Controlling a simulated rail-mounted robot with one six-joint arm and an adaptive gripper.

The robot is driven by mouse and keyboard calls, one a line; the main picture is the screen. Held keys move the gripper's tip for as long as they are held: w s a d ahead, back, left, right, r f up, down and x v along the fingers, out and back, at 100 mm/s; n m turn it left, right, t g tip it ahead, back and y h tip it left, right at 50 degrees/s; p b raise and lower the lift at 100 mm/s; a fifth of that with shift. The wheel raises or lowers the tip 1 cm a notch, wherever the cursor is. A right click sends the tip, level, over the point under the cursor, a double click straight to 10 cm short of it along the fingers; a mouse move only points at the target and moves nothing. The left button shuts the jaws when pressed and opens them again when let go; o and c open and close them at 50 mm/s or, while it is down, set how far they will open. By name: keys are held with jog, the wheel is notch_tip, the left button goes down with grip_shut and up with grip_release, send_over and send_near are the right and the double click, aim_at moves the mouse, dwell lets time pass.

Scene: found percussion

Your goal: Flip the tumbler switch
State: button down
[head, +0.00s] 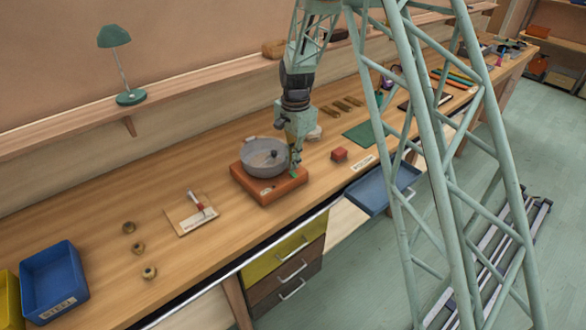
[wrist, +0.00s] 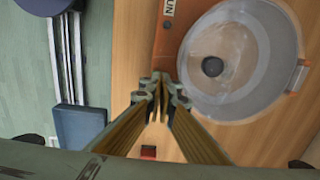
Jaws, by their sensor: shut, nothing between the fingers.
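The tumbler is a grey round bowl (head: 265,157) with a dark knob in its middle, set on an orange-red base (head: 268,195). In the wrist view its translucent bowl (wrist: 240,90) fills the upper right, beside the orange base (wrist: 172,42), which has a pale label, partly cut off, ending in "UN". My gripper (head: 294,174) is shut and empty, pointing down at the base's right side, close beside the bowl. In the wrist view my fingertips (wrist: 158,98) meet over the base's near end. I cannot make out the switch itself, or whether my fingertips touch the base.
A board with a red-handled lever (head: 199,203) lies left of the tumbler. A small red block (head: 339,154) lies to its right. A blue tray (head: 382,190) sits at the bench's front edge.

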aim_at(294, 173)
notch_tip(294, 173, up, 9)
dwell(0.5)
jog(key=shift+w, duration=0.1)
jog(key=shift+d+r+p, duration=0.1)
jog(key=shift+r+p, duration=0.15)
jog(key=shift+p, duration=0.2)
jog(key=r+p, duration=0.1)
jog(key=p, duration=0.1)
jog(key=s+r+t+y+p, duration=0.1)
jog(key=p, duration=0.2)
jog(key=shift+s+d, duration=0.15)
jog(key=shift+d, duration=0.2)
jog(key=shift+r, duration=0.1)
dwell(0.5)
jog(key=shift+w+a+f+p, duration=0.2)
jog(key=shift+w+f+p, duration=0.1)
jog(key=shift+f, duration=2.05)
jog(key=shift+w+a+f+p, duration=0.2)
jog(key=shift+w+f+p, duration=0.05)
jog(key=shift+f, duration=2.05)
jog(key=shift+w+a+f+p, duration=0.2)
jog(key=shift+w+f+p, duration=0.1)
jog(key=shift+f, duration=2.05)
